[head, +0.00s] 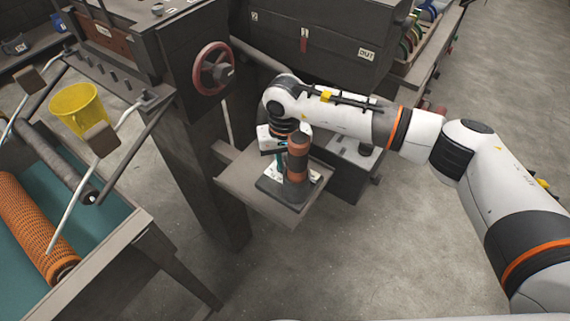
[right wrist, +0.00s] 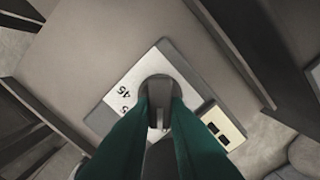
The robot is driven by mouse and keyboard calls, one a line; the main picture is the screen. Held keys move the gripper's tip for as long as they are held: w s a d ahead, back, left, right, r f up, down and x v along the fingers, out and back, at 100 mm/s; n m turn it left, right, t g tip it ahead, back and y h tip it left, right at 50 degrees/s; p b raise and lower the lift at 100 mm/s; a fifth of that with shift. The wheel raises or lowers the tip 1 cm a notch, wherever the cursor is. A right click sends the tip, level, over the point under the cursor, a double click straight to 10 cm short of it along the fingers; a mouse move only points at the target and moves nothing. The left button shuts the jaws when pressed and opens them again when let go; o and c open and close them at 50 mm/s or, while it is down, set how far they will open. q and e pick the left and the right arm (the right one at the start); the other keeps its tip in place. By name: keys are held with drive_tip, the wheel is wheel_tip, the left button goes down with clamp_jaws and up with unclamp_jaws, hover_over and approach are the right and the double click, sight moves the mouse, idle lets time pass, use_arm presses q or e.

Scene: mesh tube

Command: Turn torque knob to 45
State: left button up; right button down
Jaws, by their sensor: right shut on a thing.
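The torque knob (right wrist: 158,88) is a grey round knob with a raised grip bar, seen from above in the right wrist view. It sits on a white dial plate (right wrist: 122,82) printed with "45" and another mark, partly covered, that looks like a 5. My right gripper (right wrist: 159,115) has its two green fingers shut on the knob's bar. In the head view the torque unit (head: 270,188) stands on a small grey shelf, and my right gripper (head: 280,160) reaches down onto it, partly hidden behind a cylinder. The knob's pointer setting cannot be read. My left gripper is not in view.
A dark cylinder with brown bands (head: 297,158) rises from the unit, close beside my gripper. The shelf (head: 236,176) juts from a dark machine with a red handwheel (head: 213,68). An orange mesh roller (head: 32,225) lies at left. A two-switch panel (right wrist: 222,126) sits beside the dial.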

sight(285, 164)
idle(0.3)
drive_tip(key=c, duration=1.4)
unclamp_jaws()
wheel_tip(285, 164, up, 12)
drive_tip(key=b, duration=0.2)
